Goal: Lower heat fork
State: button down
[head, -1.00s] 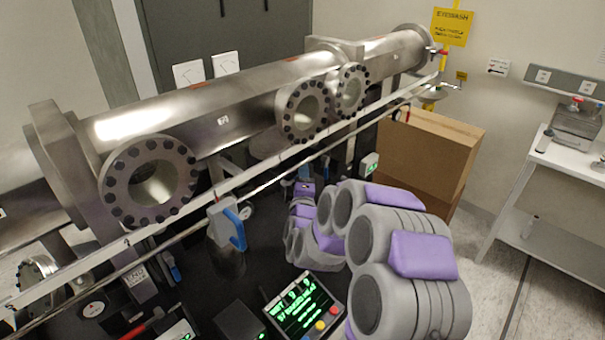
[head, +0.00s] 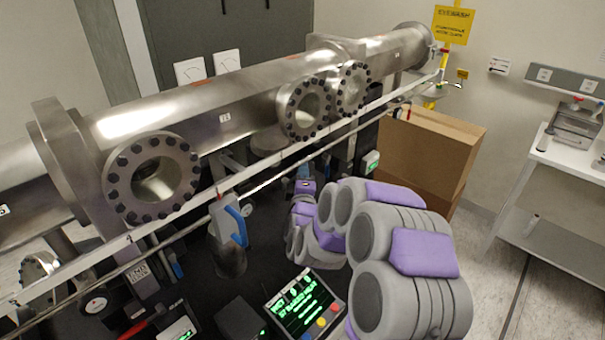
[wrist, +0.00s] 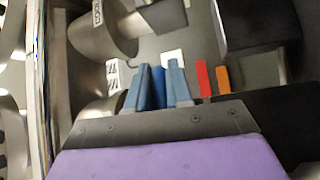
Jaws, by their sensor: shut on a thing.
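My gripper (wrist: 157,88) shows in the wrist view as two light-blue fingers on a grey plate above a purple body. The fingers are shut on a dark blue piece (wrist: 158,92) between them. I cannot tell whether this piece is the heat fork's handle. In the head view my grey and purple arm is folded at the lower right, and its fingertips are too small or hidden to make out. A grey unit with a curved blue handle (head: 236,224) stands left of the arm, apart from it, under the large pipe.
A large steel pipe (head: 215,98) with bolted flanges and a thin rail cross above the dark bench. A red bar (wrist: 203,80) and an orange bar (wrist: 223,80) stand right of the fingers. A lit control panel (head: 306,308) and a cardboard box (head: 428,152) flank my arm.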

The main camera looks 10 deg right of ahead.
jog(key=shift+p, duration=0.3)
jog(key=shift+f+m+g+p, duration=0.15)
jog(key=shift+m+g+p, duration=0.15)
jog(key=shift+p, duration=0.1)
jog(key=shift+f+m+g, duration=0.3)
jog(key=shift+f, duration=0.1)
jog(key=c, duration=1.1)
grip_release()
jog(key=shift+c, duration=0.2)
jog(key=shift+r, duration=0.1)
